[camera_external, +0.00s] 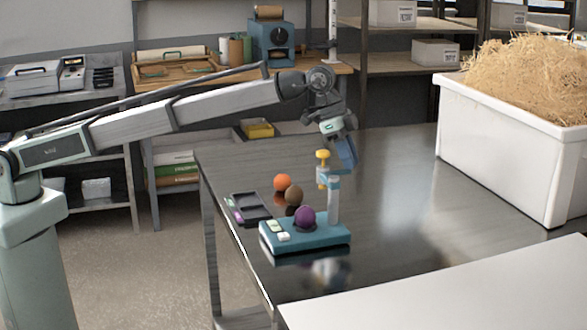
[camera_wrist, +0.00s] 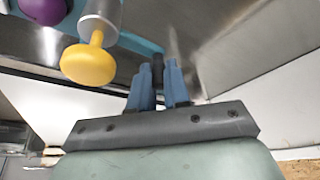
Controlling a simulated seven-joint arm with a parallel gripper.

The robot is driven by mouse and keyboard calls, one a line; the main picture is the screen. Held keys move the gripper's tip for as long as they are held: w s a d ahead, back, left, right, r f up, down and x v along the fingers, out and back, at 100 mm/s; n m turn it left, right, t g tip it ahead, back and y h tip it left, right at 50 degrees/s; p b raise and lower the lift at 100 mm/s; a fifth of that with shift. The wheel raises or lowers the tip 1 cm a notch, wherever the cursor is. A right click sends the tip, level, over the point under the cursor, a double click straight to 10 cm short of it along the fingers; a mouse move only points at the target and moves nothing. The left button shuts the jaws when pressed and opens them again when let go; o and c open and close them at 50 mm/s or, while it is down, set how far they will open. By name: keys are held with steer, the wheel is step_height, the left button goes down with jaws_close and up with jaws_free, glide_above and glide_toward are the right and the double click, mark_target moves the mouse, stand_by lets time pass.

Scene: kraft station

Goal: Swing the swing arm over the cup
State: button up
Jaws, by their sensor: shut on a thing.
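A teal device base (camera_external: 330,238) stands on the metal table with a pale upright post (camera_external: 333,205). A swing arm on top of the post carries a metal cylinder (camera_wrist: 100,18) with a yellow knob (camera_external: 323,156); the knob shows large in the wrist view (camera_wrist: 88,62). A purple ball (camera_external: 305,215) sits on the base, to the left of the post; the cup under it is mostly hidden. My gripper (camera_wrist: 160,75) is just behind and right of the knob, with its blue fingers shut on a dark peg at the swing arm's end (camera_wrist: 158,74).
An orange ball (camera_external: 283,182) and a brown ball (camera_external: 294,195) lie behind the base. A dark tray (camera_external: 253,208) is to its left. A white bin of straw (camera_external: 500,150) stands at the right. A white surface (camera_external: 450,290) fills the front. The table's middle right is clear.

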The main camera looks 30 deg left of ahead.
mark_target(321, 155)
jaws_close()
steer(key=shift+a, duration=0.15)
steer(key=a+n+t, duration=0.1)
steer(key=a+n, duration=0.1)
steer(key=n, duration=0.1)
steer(key=s+a+n+t+y, duration=0.1)
steer(key=a+n, duration=0.1)
steer(key=n, duration=0.1)
steer(key=s+a+n+t, duration=0.1)
steer(key=a+n, duration=0.1)
steer(key=shift+s+n, duration=0.25)
steer(key=shift+n, duration=0.15)
steer(key=s+a+n+t+y, duration=0.1)
steer(key=s+a+n+y, duration=0.1)
steer(key=s+n, duration=0.4)
steer(key=shift+s+a+n+y, duration=0.3)
steer(key=shift+n+y, duration=0.5)
steer(key=shift+n, duration=0.9)
steer(key=shift+a, duration=0.1)
steer(key=o, duration=0.6)
jaws_free()
steer(key=shift+w, duration=0.1)
